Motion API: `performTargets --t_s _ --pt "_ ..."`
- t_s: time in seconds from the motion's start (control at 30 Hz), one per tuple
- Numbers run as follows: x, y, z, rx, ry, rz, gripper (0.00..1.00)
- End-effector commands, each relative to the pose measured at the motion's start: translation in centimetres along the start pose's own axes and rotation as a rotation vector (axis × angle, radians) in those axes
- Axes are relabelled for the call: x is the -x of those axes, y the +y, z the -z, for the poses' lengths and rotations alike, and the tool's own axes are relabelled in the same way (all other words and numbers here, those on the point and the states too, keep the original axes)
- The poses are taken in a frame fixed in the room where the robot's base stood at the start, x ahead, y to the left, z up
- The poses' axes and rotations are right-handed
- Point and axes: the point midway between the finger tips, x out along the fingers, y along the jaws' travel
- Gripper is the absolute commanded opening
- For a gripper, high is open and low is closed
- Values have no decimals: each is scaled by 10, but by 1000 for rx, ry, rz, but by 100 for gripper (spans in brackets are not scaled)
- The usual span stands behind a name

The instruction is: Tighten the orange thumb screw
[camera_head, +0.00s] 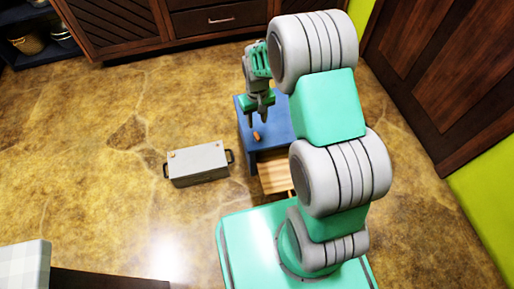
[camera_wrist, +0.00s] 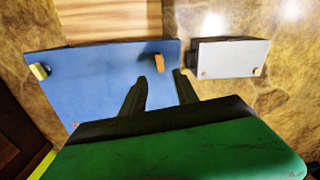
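The orange thumb screw (camera_wrist: 159,60) stands near one corner of a blue-topped piece (camera_wrist: 100,85). In the head view, the screw (camera_head: 257,136) shows just below my gripper's fingers, near the left side of the blue top (camera_head: 274,130). My gripper (camera_head: 257,119) points down over that corner. In the wrist view its two dark fingers (camera_wrist: 160,75) are spread apart with nothing between them. The screw appears just beyond the fingertips, between their lines. I see no clear contact with it. How deep the screw sits cannot be told.
A grey box (camera_head: 198,163) with dark side handles stands on the floor to the left, with small orange-brown pieces on top. A yellowish piece (camera_wrist: 39,71) sits at another blue corner. A wooden part (camera_head: 273,171) adjoins the blue top. Cabinets (camera_head: 215,20) stand behind.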

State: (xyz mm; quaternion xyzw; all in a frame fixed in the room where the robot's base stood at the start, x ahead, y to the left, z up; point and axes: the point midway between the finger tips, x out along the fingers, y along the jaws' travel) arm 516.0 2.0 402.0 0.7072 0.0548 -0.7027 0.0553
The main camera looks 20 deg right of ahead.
Motion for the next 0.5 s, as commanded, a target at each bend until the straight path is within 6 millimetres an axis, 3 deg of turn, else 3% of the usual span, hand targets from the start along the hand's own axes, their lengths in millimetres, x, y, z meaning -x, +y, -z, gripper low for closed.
performTargets --t_s 0.03,0.23,0.5 --pt "-19 1 2 2 -4 1 36" --pt "-37 1 2 4 -9 1 36" --pt "-89 1 1 3 -10 2 36"
